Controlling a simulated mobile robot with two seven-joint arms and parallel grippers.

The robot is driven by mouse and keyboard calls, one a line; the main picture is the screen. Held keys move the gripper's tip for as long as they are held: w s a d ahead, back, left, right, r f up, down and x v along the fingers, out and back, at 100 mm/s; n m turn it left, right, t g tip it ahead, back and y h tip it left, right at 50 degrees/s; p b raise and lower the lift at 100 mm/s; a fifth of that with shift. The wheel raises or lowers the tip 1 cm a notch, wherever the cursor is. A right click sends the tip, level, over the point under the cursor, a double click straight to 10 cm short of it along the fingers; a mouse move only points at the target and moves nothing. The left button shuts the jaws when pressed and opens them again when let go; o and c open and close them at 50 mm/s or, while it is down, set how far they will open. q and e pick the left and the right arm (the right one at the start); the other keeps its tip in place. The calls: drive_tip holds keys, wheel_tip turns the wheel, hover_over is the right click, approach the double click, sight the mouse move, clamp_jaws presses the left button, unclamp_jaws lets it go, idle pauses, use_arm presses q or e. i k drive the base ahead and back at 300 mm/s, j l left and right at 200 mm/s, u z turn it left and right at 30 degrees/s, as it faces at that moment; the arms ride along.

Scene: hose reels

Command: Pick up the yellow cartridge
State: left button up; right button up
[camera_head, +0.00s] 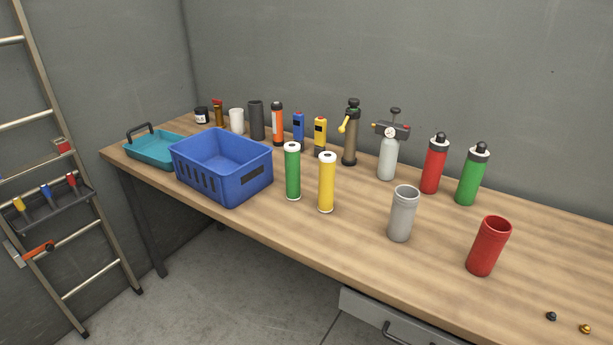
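The yellow cartridge (327,184) stands upright on the wooden workbench (345,240), near the middle of its front part. It is a tall cylinder with white ends and a small dark mark on its top. A green cartridge (293,172) of like shape stands upright just to its left, apart from it. Neither of my grippers shows in the head view, and nothing touches the yellow cartridge.
A blue basket (222,182) stands left of the cartridges, with a teal tray (145,150) beyond it. Bottles, tools and containers line the back. A grey cup (402,216) and red cup (488,247) stand right. Bench between yellow cartridge and grey cup is clear.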

sight(327, 161)
drive_tip(key=i+j, duration=0.15)
drive_tip(key=j, duration=0.2)
drive_tip(key=i+j, duration=0.15)
drive_tip(key=j, duration=0.2)
drive_tip(key=i+j, duration=0.15)
drive_tip(key=j, duration=0.2)
drive_tip(key=i+j+z, duration=0.1)
drive_tip(key=j, duration=0.25)
drive_tip(key=i+j+z, duration=0.15)
drive_tip(key=j, duration=0.15)
drive_tip(key=i+j+z, duration=0.1)
drive_tip(key=j, duration=0.25)
